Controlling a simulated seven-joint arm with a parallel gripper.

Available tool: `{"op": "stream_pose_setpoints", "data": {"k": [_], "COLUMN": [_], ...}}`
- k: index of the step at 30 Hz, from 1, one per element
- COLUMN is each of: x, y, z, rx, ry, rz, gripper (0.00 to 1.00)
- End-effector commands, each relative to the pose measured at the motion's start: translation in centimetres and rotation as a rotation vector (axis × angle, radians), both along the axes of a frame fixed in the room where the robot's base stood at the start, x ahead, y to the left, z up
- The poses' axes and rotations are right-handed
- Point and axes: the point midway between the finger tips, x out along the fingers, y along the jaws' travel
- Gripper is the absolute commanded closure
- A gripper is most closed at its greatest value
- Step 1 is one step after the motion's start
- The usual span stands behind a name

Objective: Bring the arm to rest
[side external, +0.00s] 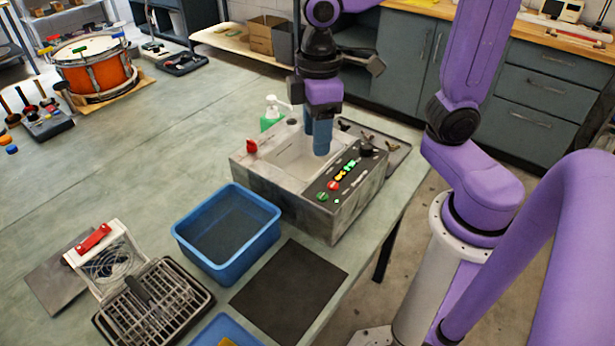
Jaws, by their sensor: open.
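My gripper (318,140) points straight down over the grey box-shaped machine (262,188) with a pale open basin (290,158). Its blue fingers overlap in this view, so the gap between them hardly shows. I see nothing held in them. The fingertips appear above or just inside the basin; their exact height is hard to tell. My purple arm reaches in from the right.
A blue bin (222,268) and a dark mat (290,292) lie in front of the machine. A wire rack (165,310) and a white holder (88,262) are at front left. A green bottle (271,115) stands behind. An orange drum (95,75) sits far left. The left-middle bench is clear.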

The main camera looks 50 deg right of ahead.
Motion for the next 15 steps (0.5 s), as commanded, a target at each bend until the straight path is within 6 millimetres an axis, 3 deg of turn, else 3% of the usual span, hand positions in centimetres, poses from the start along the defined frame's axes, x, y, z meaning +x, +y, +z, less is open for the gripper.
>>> {"op": "stream_pose_setpoints", "data": {"k": [9, 15], "x": [-8.0, -11.3], "y": [-2.6, -4.1], "z": [-2.5, -3.7], "rx": [0.002, 0.004], "ry": [-0.014, -0.021], "rz": [0.126, 0.182], "gripper": [0.48, 0.48]}}
